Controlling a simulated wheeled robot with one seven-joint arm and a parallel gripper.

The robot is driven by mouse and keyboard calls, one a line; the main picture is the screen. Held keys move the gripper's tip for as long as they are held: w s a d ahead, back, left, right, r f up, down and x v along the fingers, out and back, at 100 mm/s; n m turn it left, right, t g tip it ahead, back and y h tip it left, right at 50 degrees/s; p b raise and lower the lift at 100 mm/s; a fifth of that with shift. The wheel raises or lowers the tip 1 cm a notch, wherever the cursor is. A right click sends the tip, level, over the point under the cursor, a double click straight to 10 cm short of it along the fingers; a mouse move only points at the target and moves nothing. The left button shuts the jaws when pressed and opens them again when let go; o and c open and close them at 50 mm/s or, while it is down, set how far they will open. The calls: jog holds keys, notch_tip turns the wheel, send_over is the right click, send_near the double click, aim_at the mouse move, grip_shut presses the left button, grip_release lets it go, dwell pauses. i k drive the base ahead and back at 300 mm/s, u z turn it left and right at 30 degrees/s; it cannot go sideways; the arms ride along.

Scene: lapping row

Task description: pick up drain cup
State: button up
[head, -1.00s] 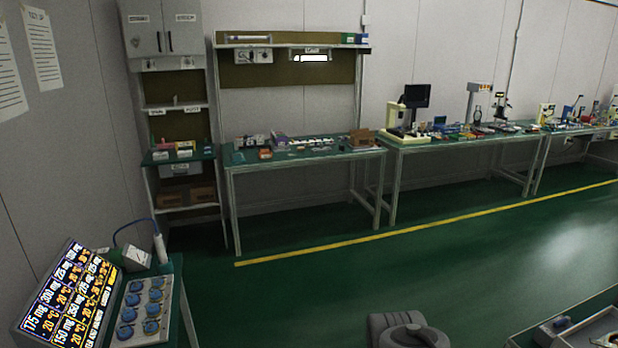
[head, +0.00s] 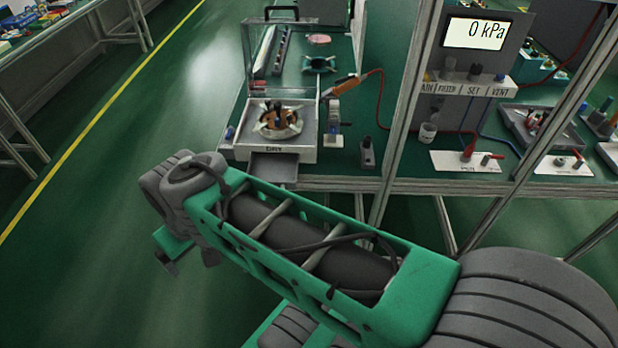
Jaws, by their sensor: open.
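My green and grey arm crosses the lower part of the view, in front of the bench and apart from the cup. I cannot make out my gripper's jaws in this view.
A pressure panel (head: 474,50) reads 0 kPa. A white valve plate (head: 468,162) with a red hose lies right of the cup. A clear-sided box (head: 280,150) with an orange part stands left. Frame posts (head: 408,95) rise near the cup. Open floor lies left.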

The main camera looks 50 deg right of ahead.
aim_at(427, 133)
jog(key=z, duration=2.55)
